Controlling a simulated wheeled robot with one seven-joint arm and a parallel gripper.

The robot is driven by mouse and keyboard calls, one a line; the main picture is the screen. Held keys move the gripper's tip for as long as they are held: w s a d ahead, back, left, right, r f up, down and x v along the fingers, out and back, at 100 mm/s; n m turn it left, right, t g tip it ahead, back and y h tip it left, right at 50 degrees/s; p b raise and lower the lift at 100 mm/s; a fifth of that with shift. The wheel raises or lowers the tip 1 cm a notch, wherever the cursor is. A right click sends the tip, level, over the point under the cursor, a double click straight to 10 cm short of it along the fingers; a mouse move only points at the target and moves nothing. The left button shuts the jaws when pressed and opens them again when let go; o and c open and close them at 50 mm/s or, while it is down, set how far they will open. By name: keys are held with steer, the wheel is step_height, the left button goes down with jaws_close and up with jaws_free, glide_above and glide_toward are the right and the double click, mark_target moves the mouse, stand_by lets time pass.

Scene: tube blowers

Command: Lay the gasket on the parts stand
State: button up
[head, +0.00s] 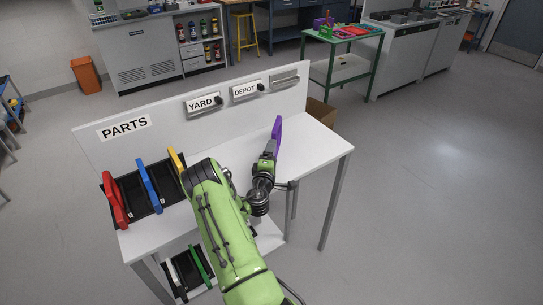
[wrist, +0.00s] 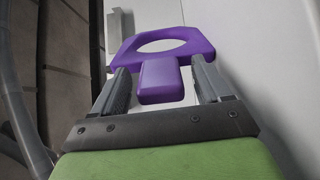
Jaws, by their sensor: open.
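A purple plate with a round hole and a short tab, which I take to be the gasket (head: 277,132), stands on edge over the right part of the white bench. In the wrist view the gasket (wrist: 125,55) is straight ahead, its tab between the two fingers. My gripper (head: 270,152) is open; in the wrist view my gripper (wrist: 162,82) has a finger on each side of the tab, with narrow gaps. Whether the gasket touches the bench is unclear. Black stands (head: 133,190) holding red, blue and yellow pieces are at the bench's left, below the PARTS sign (head: 124,127).
The back panel carries YARD (head: 201,102) and DEPOT (head: 245,90) signs and a grey bar (head: 285,81). The bench top (head: 318,150) is bare at the right. A lower shelf holds white and green pieces (head: 198,266). A cardboard box (head: 321,113) stands behind the bench.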

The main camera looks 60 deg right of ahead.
steer(key=shift+r, duration=0.2)
steer(key=b+v, duration=0.1)
steer(key=v, duration=0.1)
steer(key=f+b+v, duration=0.1)
steer(key=v, duration=0.1)
steer(key=shift+a, duration=0.2)
steer(key=s+a+r+m+g+y+b, duration=0.2)
steer(key=s+a+r+m+g, duration=0.3)
steer(key=s+a+m+g, duration=0.6)
steer(key=w+a+r+t+y, duration=0.1)
steer(key=w+a+t+y, duration=0.2)
steer(key=a, duration=0.4)
steer(key=w+a+r+t+y, duration=0.1)
steer(key=a+t+y, duration=0.25)
steer(key=a, duration=0.25)
steer(key=w+a+r+t+y, duration=0.1)
steer(key=w+a+t+y, duration=0.2)
steer(key=a, duration=0.4)
steer(key=s+a+r+n+y, duration=0.2)
steer(key=s+a+r+n, duration=0.1)
steer(key=a, duration=0.4)
steer(key=s+a+r+n+t+y, duration=0.1)
steer(key=s+a+r+n+y, duration=0.2)
steer(key=a, duration=0.4)
steer(key=shift+s+a+r+n+y, duration=0.2)
steer(key=shift+s+r+n+y, duration=0.25)
steer(key=shift+r, duration=0.35)
